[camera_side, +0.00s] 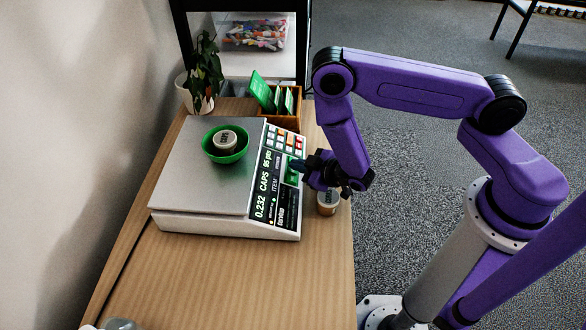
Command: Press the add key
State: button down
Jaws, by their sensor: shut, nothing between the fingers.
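The scale (196,186) stands on the wooden table with its panel along the right side. The lit display (262,190) reads "0.232 CAPS" and a further "pcs" figure. Small coloured keys (283,140) sit at the panel's far end. A larger green key (292,176) lies just below them, partly hidden by my gripper; I cannot read a label, so I cannot tell if it is the add key. My gripper (297,165) is shut and empty, its tips over the panel near the green key. Touching or just above it, I cannot tell.
A green bowl (212,157) holding a round labelled item (225,141) sits on the scale's plate. A small labelled jar (327,204) stands right of the scale, close under my wrist. A potted plant (205,75) and a wooden box of green cards (285,112) stand behind. The front table is mostly clear.

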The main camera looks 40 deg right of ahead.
jog(key=shift+r, duration=0.1)
dwell(0.5)
jog(key=shift+s+d+r, duration=0.2)
jog(key=shift+r, duration=0.4)
jog(key=shift+s+d+r, duration=0.25)
jog(key=shift+r, duration=0.5)
jog(key=shift+s+d+r, duration=0.2)
jog(key=shift+d+r, duration=0.05)
jog(key=shift+r, duration=0.55)
jog(key=shift+s+d+r, duration=0.25)
jog(key=shift+r, duration=0.5)
